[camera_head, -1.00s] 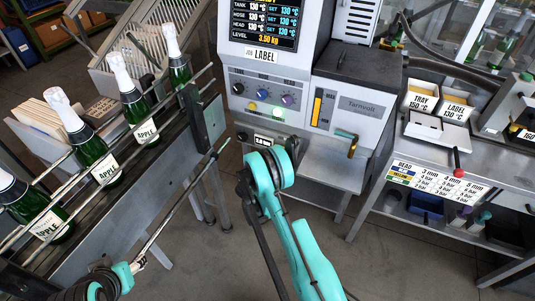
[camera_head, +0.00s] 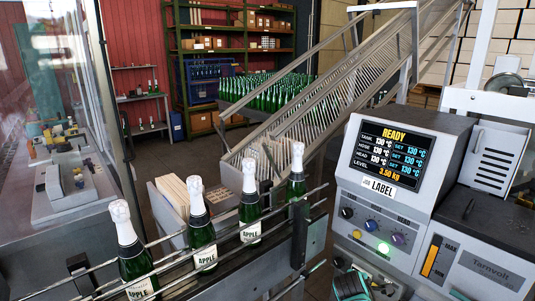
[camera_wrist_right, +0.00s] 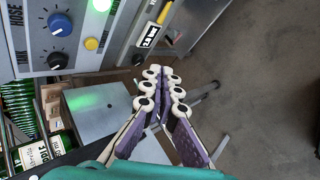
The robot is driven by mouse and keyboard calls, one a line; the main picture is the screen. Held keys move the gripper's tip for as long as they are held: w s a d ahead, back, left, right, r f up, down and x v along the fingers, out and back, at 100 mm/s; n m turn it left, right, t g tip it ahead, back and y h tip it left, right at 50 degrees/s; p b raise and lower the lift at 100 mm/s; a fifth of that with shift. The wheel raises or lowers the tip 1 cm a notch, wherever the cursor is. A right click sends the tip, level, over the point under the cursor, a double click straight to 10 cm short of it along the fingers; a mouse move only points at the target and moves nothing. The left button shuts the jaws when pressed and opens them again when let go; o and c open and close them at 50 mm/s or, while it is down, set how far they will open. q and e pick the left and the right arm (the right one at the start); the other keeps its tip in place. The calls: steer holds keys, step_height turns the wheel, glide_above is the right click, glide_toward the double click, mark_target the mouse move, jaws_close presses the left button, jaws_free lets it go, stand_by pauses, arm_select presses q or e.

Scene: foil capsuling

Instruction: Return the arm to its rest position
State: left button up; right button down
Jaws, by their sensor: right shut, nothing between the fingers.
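My right gripper (camera_wrist_right: 163,76) shows in the right wrist view with its two pale, purple-padded fingers drawn together at the tips and nothing between them. It hangs clear in front of the label machine, whose knob panel (camera_wrist_right: 75,35) fills the upper left of that view. In the head view part of my teal right arm (camera_head: 350,284) shows at the bottom edge, below the machine's control panel (camera_head: 375,232). My left arm and gripper are not in view.
Green bottles with white foil tops and APPLE labels (camera_head: 205,258) stand in a row between conveyor rails (camera_head: 100,291). The machine's screen (camera_head: 390,158) reads READY. A slatted ramp (camera_head: 330,88) rises behind. Grey floor (camera_wrist_right: 265,90) is free at the right of the wrist view.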

steer(key=s+a+r+m+y, duration=0.1)
steer(key=s+a+m, duration=0.2)
steer(key=s, duration=0.5)
steer(key=s+a+r+m+y, duration=0.1)
steer(key=s+a+m+y, duration=0.1)
steer(key=s+m, duration=0.3)
steer(key=s+a+r+m+y, duration=0.2)
steer(key=s+a+m, duration=0.3)
steer(key=s, duration=0.6)
steer(key=shift+g, duration=0.3)
steer(key=shift+a, duration=0.1)
